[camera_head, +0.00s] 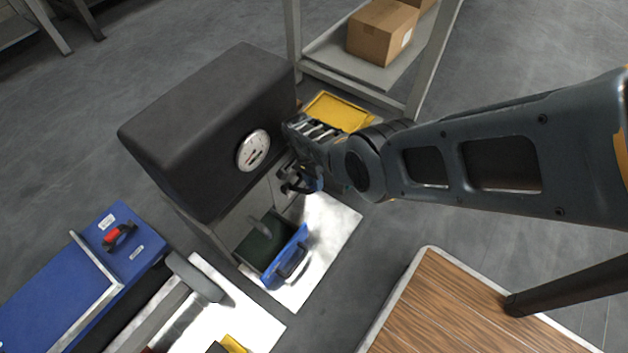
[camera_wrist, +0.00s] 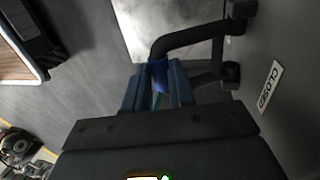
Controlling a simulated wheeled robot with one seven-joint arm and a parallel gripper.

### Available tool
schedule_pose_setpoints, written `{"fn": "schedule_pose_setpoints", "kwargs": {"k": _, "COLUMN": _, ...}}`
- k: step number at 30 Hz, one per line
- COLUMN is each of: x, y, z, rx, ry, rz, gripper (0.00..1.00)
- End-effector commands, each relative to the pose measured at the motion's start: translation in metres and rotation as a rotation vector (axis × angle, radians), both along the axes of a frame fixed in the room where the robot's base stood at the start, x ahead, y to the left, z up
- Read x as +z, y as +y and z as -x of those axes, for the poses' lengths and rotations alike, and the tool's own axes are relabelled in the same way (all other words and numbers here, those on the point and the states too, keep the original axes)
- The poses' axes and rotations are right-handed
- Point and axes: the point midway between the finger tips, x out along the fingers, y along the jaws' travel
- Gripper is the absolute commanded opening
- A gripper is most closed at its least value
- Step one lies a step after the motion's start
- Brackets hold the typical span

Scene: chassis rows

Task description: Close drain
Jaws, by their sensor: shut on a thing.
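A black bent lever handle (camera_wrist: 188,38) with a blue grip sleeve runs out from a mount on the grey panel in the wrist view. My gripper (camera_wrist: 158,82) is shut on the blue sleeve, with one blue finger on each side. A white label reading CLOSED (camera_wrist: 270,86) is on the panel to the right of the lever, and the lever points away from it. In the head view my gripper (camera_head: 301,180) is at the front of a dark machine (camera_head: 195,130). My arm hides most of the lever there.
A round gauge (camera_head: 253,150) is on the machine, above left of my gripper. Below is an open compartment with a blue-fronted drawer (camera_head: 288,262). A yellow bin (camera_head: 338,110) stands behind. A wood-topped cart (camera_head: 450,310) is at lower right. A shelf holds a cardboard box (camera_head: 382,32).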

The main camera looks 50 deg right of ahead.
Motion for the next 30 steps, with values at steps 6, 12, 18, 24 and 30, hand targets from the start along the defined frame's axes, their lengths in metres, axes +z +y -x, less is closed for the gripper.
{"fn": "schedule_pose_setpoints", "kwargs": {"k": 6, "x": 0.003, "y": 0.0, "z": -0.011, "rx": 0.003, "ry": -0.026, "rz": 0.003, "gripper": 0.36}}
{"fn": "schedule_pose_setpoints", "kwargs": {"k": 12, "x": 0.002, "y": 0.0, "z": -0.008, "rx": 0.002, "ry": -0.019, "rz": 0.002, "gripper": 0.5}}
{"fn": "schedule_pose_setpoints", "kwargs": {"k": 18, "x": 0.003, "y": 0.0, "z": -0.006, "rx": 0.001, "ry": -0.015, "rz": 0.001, "gripper": 0.5}}
{"fn": "schedule_pose_setpoints", "kwargs": {"k": 24, "x": 0.026, "y": 0.001, "z": -0.01, "rx": 0.002, "ry": -0.016, "rz": 0.002, "gripper": 0.5}}
{"fn": "schedule_pose_setpoints", "kwargs": {"k": 30, "x": 0.058, "y": 0.001, "z": -0.017, "rx": 0.002, "ry": -0.016, "rz": 0.002, "gripper": 0.5}}
